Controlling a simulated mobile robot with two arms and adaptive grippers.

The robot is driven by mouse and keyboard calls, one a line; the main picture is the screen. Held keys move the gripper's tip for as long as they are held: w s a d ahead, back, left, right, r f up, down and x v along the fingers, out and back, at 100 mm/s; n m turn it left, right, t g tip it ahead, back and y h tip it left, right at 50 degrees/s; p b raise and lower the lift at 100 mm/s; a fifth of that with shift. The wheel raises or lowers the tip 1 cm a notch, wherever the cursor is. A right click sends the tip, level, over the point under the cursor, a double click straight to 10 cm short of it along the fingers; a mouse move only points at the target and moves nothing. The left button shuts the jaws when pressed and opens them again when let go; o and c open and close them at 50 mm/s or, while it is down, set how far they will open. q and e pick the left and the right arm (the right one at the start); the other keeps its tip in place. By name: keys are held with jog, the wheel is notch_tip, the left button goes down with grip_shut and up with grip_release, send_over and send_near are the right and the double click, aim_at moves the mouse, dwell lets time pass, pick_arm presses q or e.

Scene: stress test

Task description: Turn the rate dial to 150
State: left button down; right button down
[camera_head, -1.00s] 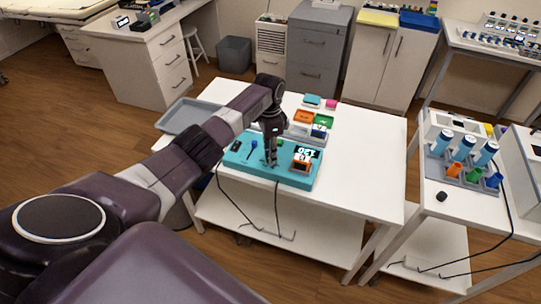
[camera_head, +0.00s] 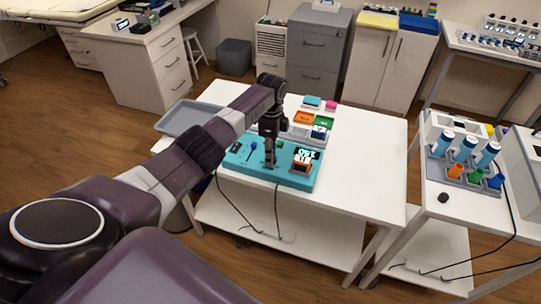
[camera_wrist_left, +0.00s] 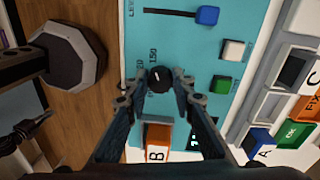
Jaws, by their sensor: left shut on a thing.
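The teal panel (camera_head: 240,168) lies on the white table. My left gripper (camera_head: 269,163) points straight down at it. In the left wrist view, the round black dial (camera_wrist_left: 160,78) with a white mark sits between the fingertips of my left gripper (camera_wrist_left: 157,88), which are shut on its sides. A label reading 150 is printed beside the dial. The panel's dark display (camera_head: 308,153) shows white digits that look like 150, though small. In the left wrist view the display (camera_wrist_left: 193,138) is partly hidden by a finger. My right gripper is not in view.
The panel also carries a blue slider knob (camera_wrist_left: 207,15), a white button (camera_wrist_left: 232,50), a green button (camera_wrist_left: 226,84) and an orange block marked B (camera_wrist_left: 157,142). Small lettered bins (camera_head: 303,117) stand behind it. A grey tray (camera_head: 187,117) is at left; the table's right side is clear.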

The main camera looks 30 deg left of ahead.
pick_arm(q)
jog(key=shift+w+r, duration=0.2)
jog(key=c, duration=1.9)
grip_release()
jog(key=shift+c, duration=0.2)
jog(key=o, duration=0.3)
jog(key=shift+s+f, duration=0.1)
jog(key=r, duration=1.2)
jog(key=shift+w+a, duration=0.15)
jog(key=shift+w, duration=0.1)
